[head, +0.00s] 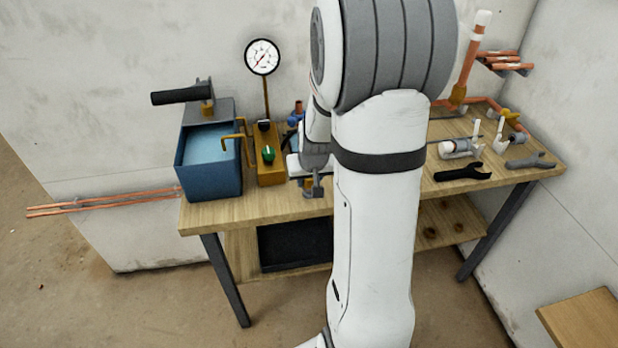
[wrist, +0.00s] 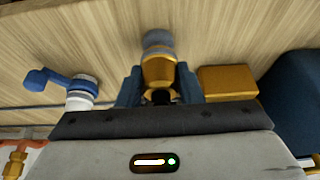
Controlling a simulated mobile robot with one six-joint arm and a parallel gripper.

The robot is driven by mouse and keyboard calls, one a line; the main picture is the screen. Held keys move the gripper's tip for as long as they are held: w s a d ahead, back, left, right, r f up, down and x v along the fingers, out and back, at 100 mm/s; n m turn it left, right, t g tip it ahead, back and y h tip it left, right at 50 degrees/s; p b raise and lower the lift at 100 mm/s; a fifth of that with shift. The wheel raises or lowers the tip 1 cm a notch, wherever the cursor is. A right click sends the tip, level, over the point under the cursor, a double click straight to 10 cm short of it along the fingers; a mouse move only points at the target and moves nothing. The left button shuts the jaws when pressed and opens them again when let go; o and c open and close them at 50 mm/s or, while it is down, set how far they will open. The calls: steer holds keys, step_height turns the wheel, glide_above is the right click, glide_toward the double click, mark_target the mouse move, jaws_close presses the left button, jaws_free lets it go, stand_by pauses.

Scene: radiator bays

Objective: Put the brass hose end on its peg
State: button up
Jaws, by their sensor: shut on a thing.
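The brass hose end (wrist: 158,70) is between the two dark blue fingers of my gripper (wrist: 160,88) in the wrist view. The fingers are shut on it from both sides. A grey, rounded part shows at its far end, against the wood of the bench. I cannot tell whether that part belongs to the hose end or is a separate piece. In the head view my gripper (head: 312,183) is over the bench, just right of the brass block, and my arm hides much of this area. I cannot make out the peg for certain in either view.
The brass block (head: 268,157) with a green knob stands beside the blue water tank (head: 212,185). A gauge (head: 262,57) rises behind it. A blue-handled valve (wrist: 75,88) is left of my gripper in the wrist view. Tools and a wrench (head: 462,173) lie at the bench's right.

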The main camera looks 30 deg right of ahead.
steer(key=shift+f+b, duration=0.6)
steer(key=shift+f, duration=0.1)
steer(key=o, duration=0.9)
steer(key=shift+r, duration=0.15)
